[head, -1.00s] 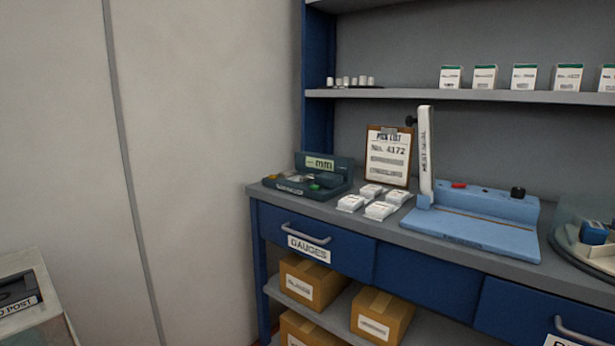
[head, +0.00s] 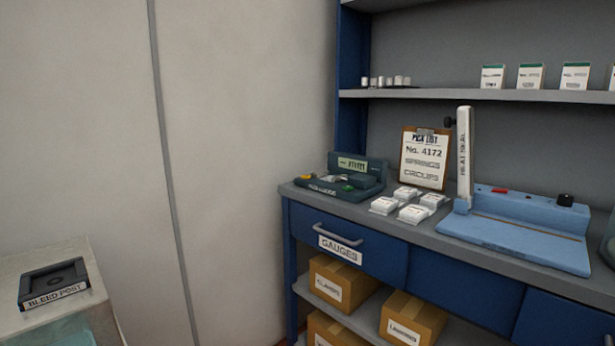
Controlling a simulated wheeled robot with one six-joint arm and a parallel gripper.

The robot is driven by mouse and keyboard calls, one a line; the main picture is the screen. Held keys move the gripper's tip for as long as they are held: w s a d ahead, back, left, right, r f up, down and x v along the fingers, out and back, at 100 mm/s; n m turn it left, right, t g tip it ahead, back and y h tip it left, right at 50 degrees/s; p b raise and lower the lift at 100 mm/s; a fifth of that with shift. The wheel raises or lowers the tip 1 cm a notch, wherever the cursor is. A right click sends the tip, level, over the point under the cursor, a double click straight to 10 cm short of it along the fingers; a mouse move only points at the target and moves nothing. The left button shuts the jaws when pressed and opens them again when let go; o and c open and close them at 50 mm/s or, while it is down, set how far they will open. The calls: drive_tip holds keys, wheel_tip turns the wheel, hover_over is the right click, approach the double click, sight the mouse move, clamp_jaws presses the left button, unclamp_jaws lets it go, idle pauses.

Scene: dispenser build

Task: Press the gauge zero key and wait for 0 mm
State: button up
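The gauge (head: 343,178) is a dark green unit at the left end of the grey bench top. It has a raised back with a small pale display (head: 352,164); the characters on it are too small to read for certain. A green key (head: 360,180) and a yellow part (head: 306,177) show on its base; I cannot tell which is the zero key. My gripper is not in view, so nothing shows in contact with the gauge.
White packets (head: 410,203) lie right of the gauge, before a pick list clipboard (head: 424,158). A blue heat sealer (head: 520,225) stands further right. A drawer labelled GAUGES (head: 341,247) is below. A BLEED POST block (head: 54,283) sits on a stand at lower left.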

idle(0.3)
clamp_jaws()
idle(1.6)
